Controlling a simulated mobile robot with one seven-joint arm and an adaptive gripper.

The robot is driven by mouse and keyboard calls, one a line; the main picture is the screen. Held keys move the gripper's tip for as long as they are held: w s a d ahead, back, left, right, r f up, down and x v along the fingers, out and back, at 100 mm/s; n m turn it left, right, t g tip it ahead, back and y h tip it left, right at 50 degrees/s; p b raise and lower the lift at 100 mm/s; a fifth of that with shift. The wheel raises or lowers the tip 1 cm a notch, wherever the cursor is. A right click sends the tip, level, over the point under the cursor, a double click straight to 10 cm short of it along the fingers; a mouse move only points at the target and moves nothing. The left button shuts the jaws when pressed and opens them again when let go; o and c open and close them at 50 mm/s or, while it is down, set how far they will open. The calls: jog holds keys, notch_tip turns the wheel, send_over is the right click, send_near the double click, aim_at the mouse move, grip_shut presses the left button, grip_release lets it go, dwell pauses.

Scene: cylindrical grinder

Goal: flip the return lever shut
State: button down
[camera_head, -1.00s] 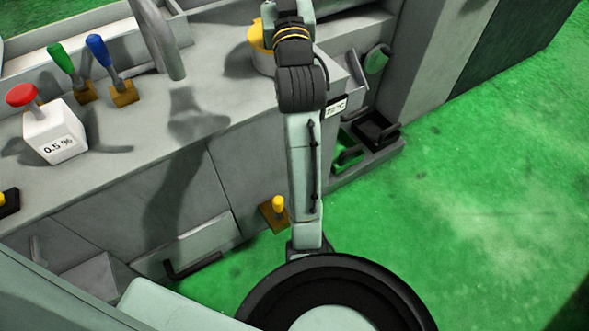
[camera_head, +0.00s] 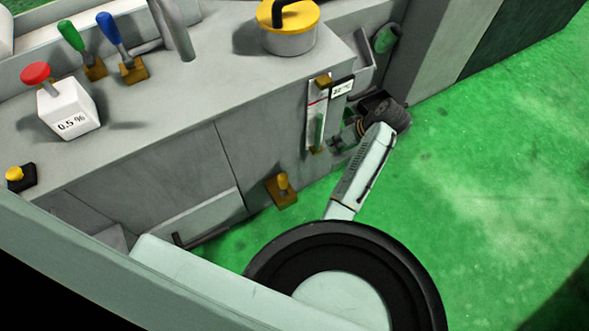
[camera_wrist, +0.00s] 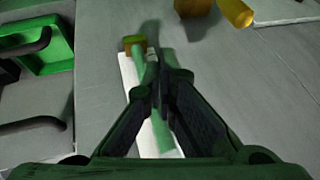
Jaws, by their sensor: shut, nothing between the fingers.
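No lever carries a readable "return" label. A green-handled lever (camera_head: 70,36) and a blue-handled lever (camera_head: 108,28) stand tilted on the cabinet top. My gripper (camera_wrist: 157,65) is shut and empty in front of a white-backed gauge (camera_wrist: 129,78) with a green tube.
A red-knobbed box (camera_head: 68,112) marked 0.5 % and a yellow-lidded pot (camera_head: 287,38) stand on the cabinet top. The green floor (camera_head: 480,180) at right is open.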

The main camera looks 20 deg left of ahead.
aim_at(284, 186)
jog(key=s, duration=0.1)
jog(key=s+a+f+n+g, duration=0.1)
jog(key=s+f+g+y, duration=0.1)
jog(key=shift+s+a+f+n, duration=0.15)
jog(key=shift+s+a+n, duration=0.15)
jog(key=shift+s+a, duration=0.1)
jog(key=shift+f, duration=0.1)
jog(key=s+a+f+p, duration=0.1)
jog(key=s+a+f, duration=0.3)
jog(key=a+f, duration=0.3)
jog(key=shift+s+a+f, duration=0.25)
jog(key=shift+a+f, duration=0.1)
jog(key=shift+a, duration=0.25)
